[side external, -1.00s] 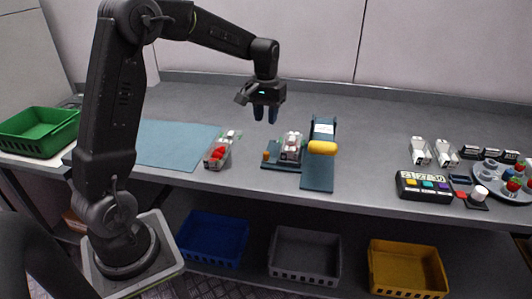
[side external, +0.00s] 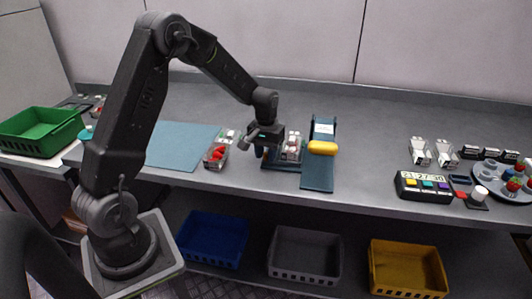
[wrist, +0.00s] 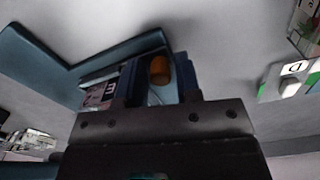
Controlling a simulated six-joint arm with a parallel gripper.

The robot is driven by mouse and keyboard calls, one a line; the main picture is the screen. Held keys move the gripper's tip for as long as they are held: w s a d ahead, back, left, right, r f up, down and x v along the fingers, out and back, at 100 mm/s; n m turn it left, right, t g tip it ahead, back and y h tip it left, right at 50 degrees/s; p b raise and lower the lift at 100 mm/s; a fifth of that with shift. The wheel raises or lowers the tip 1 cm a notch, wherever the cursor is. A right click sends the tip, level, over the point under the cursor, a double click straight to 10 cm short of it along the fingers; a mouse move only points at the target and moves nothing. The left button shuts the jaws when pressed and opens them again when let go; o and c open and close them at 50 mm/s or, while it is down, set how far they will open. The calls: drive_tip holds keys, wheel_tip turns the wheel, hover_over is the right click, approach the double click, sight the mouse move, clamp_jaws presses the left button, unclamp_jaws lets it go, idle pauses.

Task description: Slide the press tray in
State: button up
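The press (side external: 318,178) is a dark blue hinged plate with a yellow roller handle (side external: 322,148), standing mid-bench. On its left is the low dark press tray (side external: 285,167), carrying a clear punnet (side external: 291,150) with pale and red contents. The punnet shows partly in the wrist view (wrist: 100,92). My gripper (side external: 264,151) is low at the tray's left end. In the wrist view the tray's orange knob (wrist: 160,70) lies between my two blue fingertips (wrist: 158,84), with a gap showing beside it. The gripper looks open around it. The knob is largely hidden in the side view.
A green crate (side external: 40,135) is far left. A button box (side external: 424,187) and round rack (side external: 500,180) are at the right. Bench behind the press is clear.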

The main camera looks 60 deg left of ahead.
sight(282, 150)
clamp_jaws()
drive_tip(key=w+d, duration=0.3)
drive_tip(key=shift+w+d, duration=0.2)
idle(0.4)
unclamp_jaws()
